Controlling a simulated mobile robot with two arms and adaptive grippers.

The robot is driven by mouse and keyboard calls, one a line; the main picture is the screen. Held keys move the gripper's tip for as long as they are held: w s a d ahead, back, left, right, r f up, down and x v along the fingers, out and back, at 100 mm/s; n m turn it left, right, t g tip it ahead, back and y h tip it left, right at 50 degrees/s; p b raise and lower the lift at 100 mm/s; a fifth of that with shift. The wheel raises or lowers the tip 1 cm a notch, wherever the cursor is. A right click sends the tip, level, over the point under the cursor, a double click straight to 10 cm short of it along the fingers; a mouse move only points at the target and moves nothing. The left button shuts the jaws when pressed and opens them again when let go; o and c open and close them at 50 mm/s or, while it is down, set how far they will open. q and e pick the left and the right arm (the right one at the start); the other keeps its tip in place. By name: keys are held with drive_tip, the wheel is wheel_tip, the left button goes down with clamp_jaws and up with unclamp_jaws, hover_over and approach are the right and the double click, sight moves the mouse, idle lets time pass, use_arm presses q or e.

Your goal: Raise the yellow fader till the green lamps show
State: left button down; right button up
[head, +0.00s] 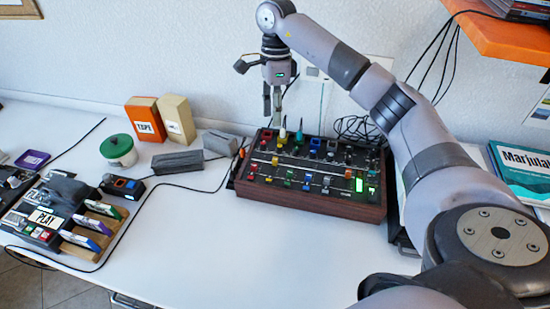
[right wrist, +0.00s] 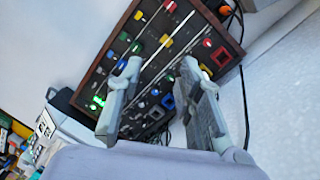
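The wooden-sided mixing console (head: 310,208) stands on the table against the wall. Its panel carries several coloured caps. A bright green light (head: 372,193) shows at the panel's right end, and a green glow also shows in the right wrist view (right wrist: 97,102). My right gripper (head: 272,121) points down above the console's back left. Its fingers (right wrist: 160,82) are apart with nothing between them. My left gripper is out of view.
Left of the console are grey blocks (head: 178,162), a green-lidded jar (head: 119,150) and two boxes (head: 145,119). Dark cables cross the table there. The white table (head: 230,250) is clear in front.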

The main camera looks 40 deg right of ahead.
sight(275, 159)
drive_tip(key=f+n, duration=0.4)
drive_tip(key=f, duration=0.1)
drive_tip(key=f+n, duration=0.4)
drive_tip(key=f, duration=0.1)
drive_tip(key=f+n+t+h, duration=0.1)
drive_tip(key=f+n, duration=0.3)
drive_tip(key=f, duration=0.1)
drive_tip(key=shift+s+f+b, duration=0.2)
drive_tip(key=shift+f+b, duration=0.1)
drive_tip(key=shift+b, duration=0.05)
clamp_jaws()
idle(0.3)
idle(0.4)
